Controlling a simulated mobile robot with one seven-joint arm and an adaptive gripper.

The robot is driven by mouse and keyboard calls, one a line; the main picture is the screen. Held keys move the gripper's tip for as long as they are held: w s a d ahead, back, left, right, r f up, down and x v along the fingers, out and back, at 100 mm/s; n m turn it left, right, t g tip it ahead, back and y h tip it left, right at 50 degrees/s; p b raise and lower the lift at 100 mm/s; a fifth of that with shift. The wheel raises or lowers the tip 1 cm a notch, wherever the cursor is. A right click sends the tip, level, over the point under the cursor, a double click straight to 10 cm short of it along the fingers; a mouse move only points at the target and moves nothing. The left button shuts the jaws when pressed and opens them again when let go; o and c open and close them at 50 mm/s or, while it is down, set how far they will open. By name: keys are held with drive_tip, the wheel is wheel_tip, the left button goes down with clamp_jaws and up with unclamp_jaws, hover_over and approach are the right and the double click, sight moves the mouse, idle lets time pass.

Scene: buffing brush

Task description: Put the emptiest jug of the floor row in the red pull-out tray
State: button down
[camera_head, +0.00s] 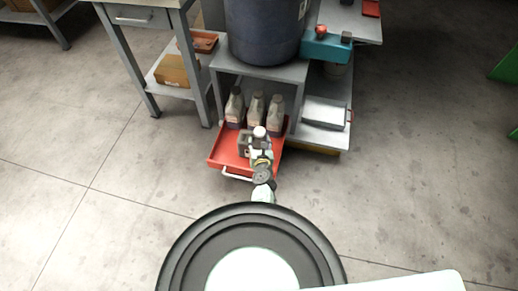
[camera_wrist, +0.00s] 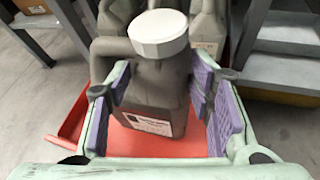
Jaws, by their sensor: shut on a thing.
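My gripper (camera_wrist: 160,85) is shut on a grey jug (camera_wrist: 155,92) with a white cap and a pale label, its purple pads on either side of the jug. In the head view my gripper (camera_head: 258,152) and this jug (camera_head: 244,144) are over the red pull-out tray (camera_head: 222,155). The tray's red floor (camera_wrist: 180,147) also shows below the jug in the wrist view. I cannot tell whether the jug's base touches the tray. Three more jugs stand in a row behind: left (camera_head: 234,110), middle (camera_head: 256,109) and right (camera_head: 276,115). Their fill levels are not clear.
A grey stand (camera_head: 262,72) bearing a dark blue drum (camera_head: 265,30) rises over the row of jugs. To the right is a low grey shelf unit (camera_head: 320,138); to the left, a workbench (camera_head: 145,18) with a cardboard box (camera_head: 175,71) below. The floor in front is clear.

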sight(259, 147)
wheel_tip(259, 147, down, 3)
drive_tip(key=shift+r+b, duration=0.1)
drive_tip(key=shift+b, duration=0.8)
drive_tip(key=shift+r, duration=0.1)
drive_tip(key=c, duration=0.8)
unclamp_jaws()
drive_tip(key=shift+f, duration=0.2)
drive_tip(key=shift+o, duration=0.2)
drive_tip(key=shift+r, duration=0.2)
